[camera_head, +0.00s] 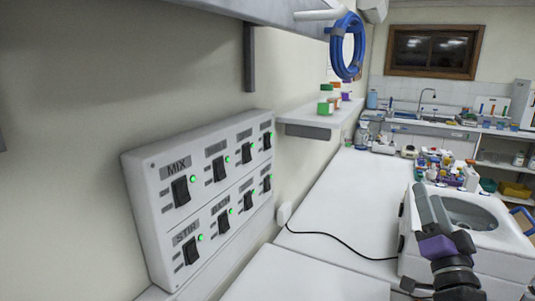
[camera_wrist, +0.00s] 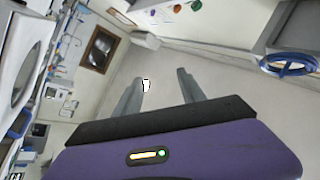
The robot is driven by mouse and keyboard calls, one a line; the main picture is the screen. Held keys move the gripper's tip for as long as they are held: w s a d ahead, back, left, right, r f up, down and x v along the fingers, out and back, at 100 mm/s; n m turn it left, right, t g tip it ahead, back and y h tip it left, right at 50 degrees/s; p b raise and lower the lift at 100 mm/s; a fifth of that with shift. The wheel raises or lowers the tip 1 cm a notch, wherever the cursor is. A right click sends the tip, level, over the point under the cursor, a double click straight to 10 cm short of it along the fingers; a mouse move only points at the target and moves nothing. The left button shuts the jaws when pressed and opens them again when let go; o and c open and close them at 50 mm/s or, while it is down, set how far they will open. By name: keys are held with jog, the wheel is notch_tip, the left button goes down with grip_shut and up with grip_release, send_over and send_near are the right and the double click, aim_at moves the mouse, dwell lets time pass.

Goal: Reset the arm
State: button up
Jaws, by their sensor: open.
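My gripper (camera_head: 431,207) is at the right of the head view, with grey fingers and a purple body, pointing up in front of a white machine (camera_head: 511,238) with a round opening. In the wrist view my gripper (camera_wrist: 162,92) shows two grey fingers spread apart with nothing between them. Beyond them is bare wall. It appears apart from any surface. Most of my arm is outside the head view.
A white switch panel (camera_head: 152,208) with green lights is on the left wall. A small shelf (camera_head: 310,120) holds bottles. A blue coil (camera_head: 346,58) hangs above. A black cable (camera_head: 340,240) crosses the white counter (camera_head: 335,205). Several bottles stand behind the machine.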

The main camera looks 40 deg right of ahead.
jog(key=s+a+f+n+t+y, duration=0.1)
jog(key=a+f+n+y, duration=0.35)
jog(key=a+f, duration=0.55)
jog(key=a+f+n+t+y, duration=0.1)
jog(key=a+f+n+y, duration=0.4)
jog(key=a, duration=0.9)
jog(key=s+a+f+n+y, duration=0.2)
jog(key=s+a+f, duration=0.1)
jog(key=s+a, duration=0.1)
jog(key=s+a+f+n+g+y, duration=0.1)
jog(key=s+a+f+n+y, duration=0.2)
jog(key=s+a, duration=0.1)
jog(key=s+a+f+n+g+y, duration=0.1)
jog(key=s+a+f+n+y, duration=0.1)
jog(key=a, duration=0.4)
jog(key=shift+s+f+n+y, duration=0.2)
jog(key=shift+s+y, duration=0.05)
jog(key=shift+s, duration=0.3)
jog(key=shift+s+f+n+y, duration=0.15)
jog(key=shift+s+f+y, duration=0.05)
jog(key=shift+s, duration=0.35)
jog(key=shift+a, duration=0.2)
